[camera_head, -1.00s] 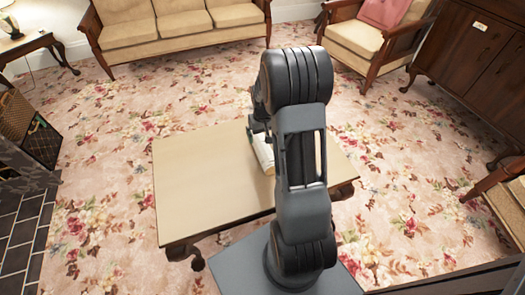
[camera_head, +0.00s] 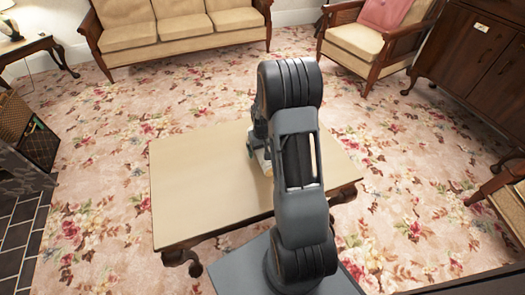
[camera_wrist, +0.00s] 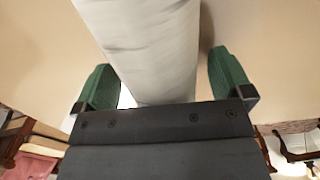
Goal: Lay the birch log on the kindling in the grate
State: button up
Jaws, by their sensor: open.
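The birch log (camera_wrist: 140,40) is pale and whitish and lies on the low table (camera_head: 200,190). In the wrist view it runs between the two green fingers of my gripper (camera_wrist: 163,85), with a gap on each side. My gripper is open around the log and does not grip it. In the head view only a small end of the log (camera_head: 264,166) shows beside my arm, which hides the rest. The kindling and the grate are not visible.
The left part of the tabletop is bare. Dark hearth tiles (camera_head: 22,225) and a woven basket (camera_head: 14,116) are at the left edge. A sofa (camera_head: 180,25) and an armchair (camera_head: 365,35) stand at the back. Floral carpet lies open between them.

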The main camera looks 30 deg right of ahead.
jog(key=shift+r, duration=0.1)
jog(key=c, duration=1.3)
